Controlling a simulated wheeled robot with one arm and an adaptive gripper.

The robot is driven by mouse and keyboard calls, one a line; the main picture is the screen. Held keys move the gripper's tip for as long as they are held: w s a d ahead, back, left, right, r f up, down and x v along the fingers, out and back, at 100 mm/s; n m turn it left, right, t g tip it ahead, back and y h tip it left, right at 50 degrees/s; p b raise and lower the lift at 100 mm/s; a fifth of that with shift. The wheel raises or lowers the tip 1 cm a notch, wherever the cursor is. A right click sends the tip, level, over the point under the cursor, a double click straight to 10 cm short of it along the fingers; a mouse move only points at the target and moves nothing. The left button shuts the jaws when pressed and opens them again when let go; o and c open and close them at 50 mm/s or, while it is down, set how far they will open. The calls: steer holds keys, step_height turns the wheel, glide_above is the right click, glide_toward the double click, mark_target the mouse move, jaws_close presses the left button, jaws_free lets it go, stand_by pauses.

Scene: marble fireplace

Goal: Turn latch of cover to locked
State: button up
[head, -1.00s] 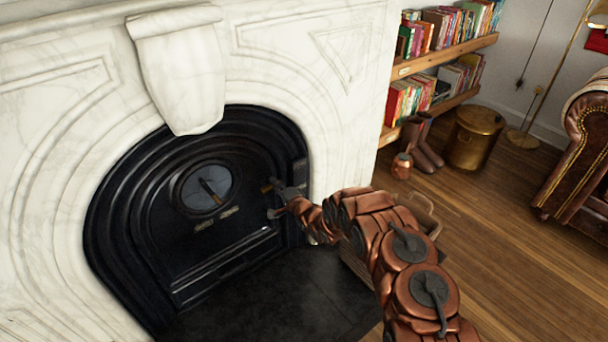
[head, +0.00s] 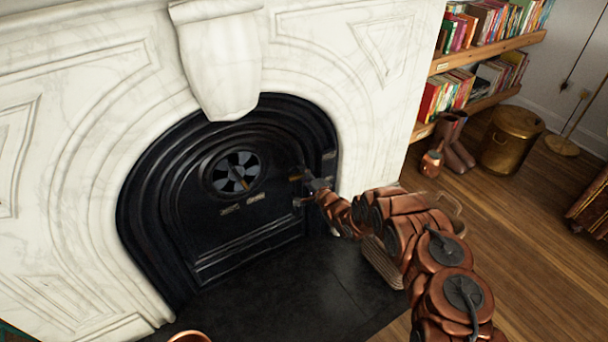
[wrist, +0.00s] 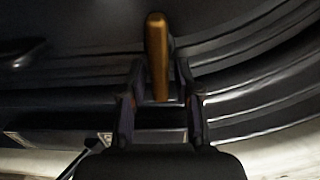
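The cover (head: 190,215) is a black arched metal plate closing the fireplace mouth. Its latch has a brass handle (wrist: 157,55) that stands upright in the wrist view. In the head view the latch (head: 295,177) is small, at the cover's right edge. My gripper (wrist: 160,75) is open, with one finger on each side of the handle's lower part and gaps visible between. In the head view my gripper (head: 308,188) is at the right edge of the cover and partly hides the latch area.
A round vent (head: 236,173) with a handle is on the cover's upper middle. White marble (head: 365,100) surrounds the cover. A dark hearth slab (head: 300,300) lies in front, with a basket (head: 385,262) beside my arm. Bookshelves and a brass bin (head: 512,140) stand at right.

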steer(key=shift+o, duration=0.4)
steer(key=v, duration=1.2)
stand_by(0.6)
